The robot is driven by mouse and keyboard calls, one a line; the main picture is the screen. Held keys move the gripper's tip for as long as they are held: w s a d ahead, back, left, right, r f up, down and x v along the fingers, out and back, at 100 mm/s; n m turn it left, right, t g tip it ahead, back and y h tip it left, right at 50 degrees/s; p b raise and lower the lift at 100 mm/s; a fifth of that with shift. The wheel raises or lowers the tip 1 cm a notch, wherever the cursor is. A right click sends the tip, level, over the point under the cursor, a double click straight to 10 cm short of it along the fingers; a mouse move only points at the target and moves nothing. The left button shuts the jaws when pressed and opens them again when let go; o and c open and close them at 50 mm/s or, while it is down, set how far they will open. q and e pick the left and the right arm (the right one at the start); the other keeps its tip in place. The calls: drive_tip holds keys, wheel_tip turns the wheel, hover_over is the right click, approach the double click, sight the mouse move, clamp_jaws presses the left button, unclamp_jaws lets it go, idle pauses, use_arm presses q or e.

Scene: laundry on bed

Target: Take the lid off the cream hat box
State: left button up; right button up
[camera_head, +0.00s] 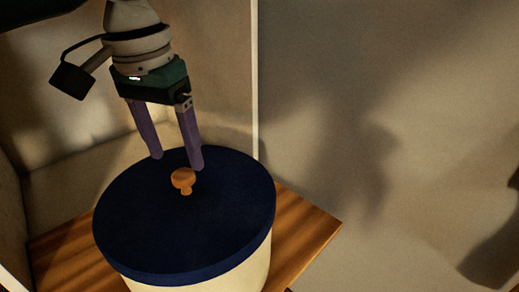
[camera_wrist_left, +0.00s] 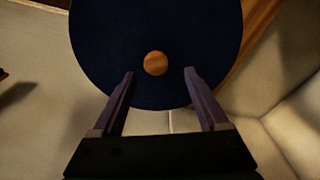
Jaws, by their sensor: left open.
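The cream hat box (camera_head: 225,280) stands on a wooden surface in the head view, with only part of its cream side showing. Its round dark blue lid (camera_head: 150,222) sits on top. A small orange-brown knob (camera_head: 183,179) stands at the lid's middle; it also shows in the left wrist view (camera_wrist_left: 156,63). My left gripper (camera_head: 178,162) is open, with its purple fingers pointing down near the far side of the knob. In the left wrist view, the knob is ahead of the fingertips (camera_wrist_left: 158,72), centred between them and apart from both. My right gripper is not seen.
The wooden surface (camera_head: 307,228) has a bare corner right of the box. Pale walls stand behind and left of it, with a thin upright edge (camera_head: 255,85) behind the box. Shadows fall on the plain pale area (camera_head: 400,150) at right.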

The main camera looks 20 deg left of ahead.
sight(183, 174)
use_arm(q)
drive_tip(key=f, duration=0.2)
drive_tip(key=f+p, duration=0.1)
drive_tip(key=f, duration=0.1)
drive_tip(key=shift+s+d, duration=0.1)
drive_tip(key=shift+d, duration=0.15)
drive_tip(key=shift+f, duration=0.6)
drive_tip(key=shift+w, duration=0.2)
clamp_jaws()
